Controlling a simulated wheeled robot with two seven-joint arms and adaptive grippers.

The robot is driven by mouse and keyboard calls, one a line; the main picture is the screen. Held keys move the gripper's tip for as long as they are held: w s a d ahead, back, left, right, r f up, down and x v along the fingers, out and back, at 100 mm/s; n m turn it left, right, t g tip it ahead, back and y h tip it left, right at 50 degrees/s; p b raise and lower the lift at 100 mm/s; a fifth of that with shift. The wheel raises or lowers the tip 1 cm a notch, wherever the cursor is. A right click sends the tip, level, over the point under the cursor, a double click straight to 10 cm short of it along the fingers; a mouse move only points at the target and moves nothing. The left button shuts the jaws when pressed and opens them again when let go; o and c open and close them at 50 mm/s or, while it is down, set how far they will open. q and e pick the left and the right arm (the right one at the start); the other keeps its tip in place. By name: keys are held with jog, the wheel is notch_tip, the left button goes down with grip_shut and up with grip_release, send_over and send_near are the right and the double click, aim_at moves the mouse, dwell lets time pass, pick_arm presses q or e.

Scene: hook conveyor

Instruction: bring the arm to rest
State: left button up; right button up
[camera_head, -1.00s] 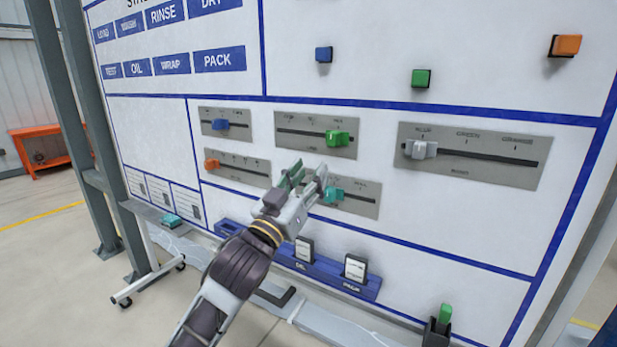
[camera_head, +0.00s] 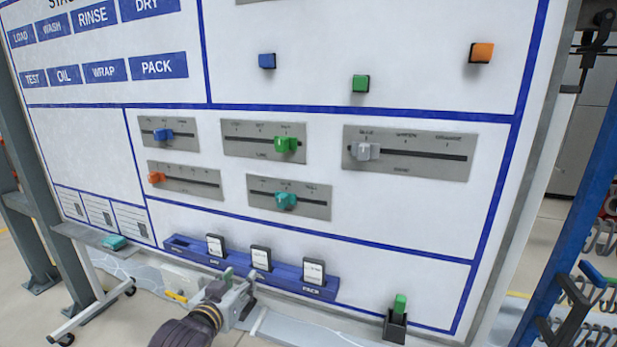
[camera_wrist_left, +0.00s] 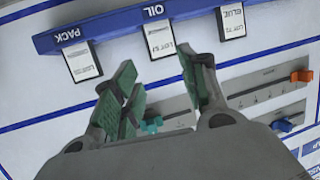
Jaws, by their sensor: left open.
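My left gripper (camera_head: 236,284) is low in the head view, just in front of the lower edge of the white board (camera_head: 400,215) and below the blue card rack (camera_head: 180,244). In the left wrist view its green-padded fingers (camera_wrist_left: 162,88) are spread apart with nothing between them. The board appears upside down there, with white cards (camera_wrist_left: 81,62) in the rack beyond the fingertips. The contact between gripper and rack cannot be told. My right gripper is out of view.
The board carries sliders with blue (camera_head: 162,135), green (camera_head: 286,146), grey (camera_head: 365,152), orange (camera_head: 156,178) and teal (camera_head: 286,201) knobs. A black holder with a green piece (camera_head: 399,304) is at lower right. A blue post (camera_head: 570,200) with hooks stands at the right.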

pick_arm(q)
jog(key=s+a+f+g+y, duration=0.15)
jog(key=s+f+g, duration=0.25)
jog(key=s+f, duration=0.4)
jog(key=s+a+f+g, duration=0.2)
jog(key=s+f+g, duration=0.1)
jog(key=s+f, duration=0.45)
jog(key=s+a+f+g, duration=0.2)
jog(key=s+f+g, duration=0.2)
jog(key=s+f, duration=0.45)
notch_tip(320, 180, down, 34)
jog(key=s+a+r+m+g+p, duration=0.1)
jog(key=s+a, duration=0.1)
jog(key=a, duration=0.1)
jog(key=s+a+f, duration=0.3)
jog(key=s+f, duration=0.5)
jog(key=s, duration=0.1)
jog(key=s+a+f+g+y+p, duration=0.1)
jog(key=s+a+f, duration=0.3)
jog(key=s+f, duration=0.5)
jog(key=shift+s+a, duration=0.25)
jog(key=shift+s, duration=0.45)
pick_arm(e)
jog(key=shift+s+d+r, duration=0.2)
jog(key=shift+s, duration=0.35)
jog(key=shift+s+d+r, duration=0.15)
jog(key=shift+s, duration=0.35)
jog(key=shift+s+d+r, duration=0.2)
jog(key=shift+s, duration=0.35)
